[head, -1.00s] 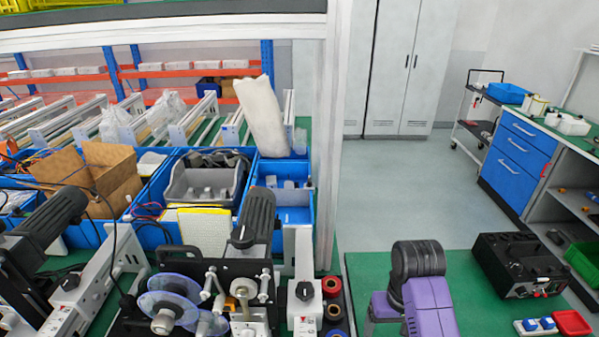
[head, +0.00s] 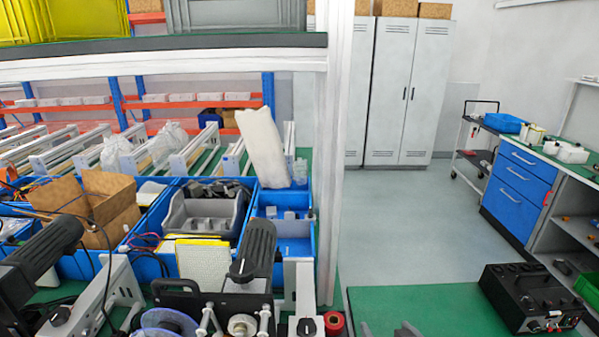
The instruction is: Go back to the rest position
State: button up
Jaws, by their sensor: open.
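Two grey tips at the bottom edge of the head view, set apart from each other, look like my gripper (head: 388,329). It is open, with green surface between the tips and nothing held. The rest of my gripper and most of my arm are below the picture. The tips are in front of the green table (head: 425,308), left of the black control box.
A black control box (head: 530,297) stands on the green table at right. At left are a coder machine with a black handle (head: 250,252), blue bins (head: 285,238) and a white post (head: 333,150). Grey floor (head: 420,220) lies open beyond the table.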

jog(key=s+r+t+b, duration=0.2)
jog(key=s+b, duration=0.4)
jog(key=s, duration=3.6)
jog(key=shift+d+t, duration=0.2)
jog(key=shift+t, duration=0.3)
jog(key=shift+s+f, duration=0.1)
